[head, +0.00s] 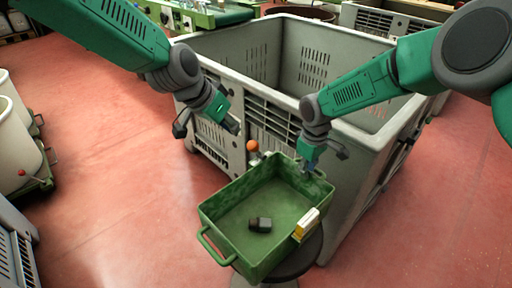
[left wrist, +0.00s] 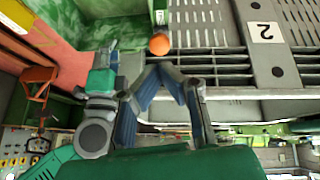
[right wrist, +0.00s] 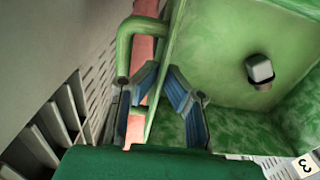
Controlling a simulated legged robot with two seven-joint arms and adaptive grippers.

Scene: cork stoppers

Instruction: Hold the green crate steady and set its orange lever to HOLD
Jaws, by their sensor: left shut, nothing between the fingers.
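The green crate (head: 212,212) stands on a dark round stand, with a dark stubby object (head: 260,224) inside. The lever's orange ball knob (head: 252,146) shows at the crate's far left corner; no HOLD marking can be read. My left gripper (head: 238,130) is shut and empty, just short of the knob, which also shows beyond its fingertips in the left wrist view (left wrist: 159,44). I cannot tell whether they touch. My right gripper (head: 308,166) is at the far right rim. In the right wrist view, its fingers (right wrist: 161,67) close on the crate wall beside a handle (right wrist: 125,50).
A large grey slatted bin (head: 290,105) stands right behind the crate. White tubs (head: 15,150) stand at far left. The red floor to the left is clear.

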